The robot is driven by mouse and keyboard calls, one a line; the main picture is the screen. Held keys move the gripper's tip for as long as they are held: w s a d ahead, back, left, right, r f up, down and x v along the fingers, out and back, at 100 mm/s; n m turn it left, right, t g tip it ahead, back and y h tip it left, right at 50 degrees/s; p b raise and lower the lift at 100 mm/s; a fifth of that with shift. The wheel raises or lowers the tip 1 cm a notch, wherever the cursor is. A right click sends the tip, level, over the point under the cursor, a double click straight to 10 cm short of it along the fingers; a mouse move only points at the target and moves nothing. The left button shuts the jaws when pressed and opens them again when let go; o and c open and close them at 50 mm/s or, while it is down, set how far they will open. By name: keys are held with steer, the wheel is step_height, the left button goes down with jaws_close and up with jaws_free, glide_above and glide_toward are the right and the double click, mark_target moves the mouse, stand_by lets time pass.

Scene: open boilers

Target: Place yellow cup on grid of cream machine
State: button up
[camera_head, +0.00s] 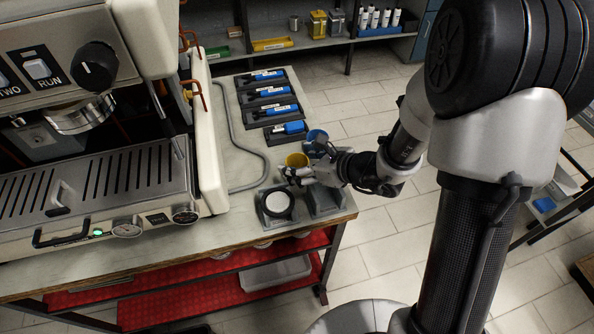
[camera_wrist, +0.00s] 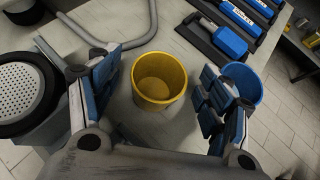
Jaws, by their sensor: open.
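The yellow cup (camera_wrist: 159,78) stands upright and empty on the bench, between the two spread fingers of my gripper (camera_wrist: 158,95) in the wrist view. The gripper is open, with clear gaps between its blue pads and the cup. In the head view the cup (camera_head: 297,160) is partly hidden by my gripper (camera_head: 300,172) at the bench's right end. The cream machine (camera_head: 205,135) stands at the left, and its slotted metal grid (camera_head: 110,175) is bare.
A blue cup (camera_wrist: 243,82) stands just right of my gripper. A round black-rimmed holder (camera_wrist: 22,92) is at the left. Blue-handled tools (camera_head: 270,91) lie in dark trays behind. A grey hose (camera_head: 240,150) curves between the machine and the cups.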

steer(key=shift+x, duration=0.95)
steer(key=shift+s, duration=0.1)
steer(key=c, duration=1.2)
steer(key=shift+c, duration=0.2)
steer(key=shift+r, duration=0.15)
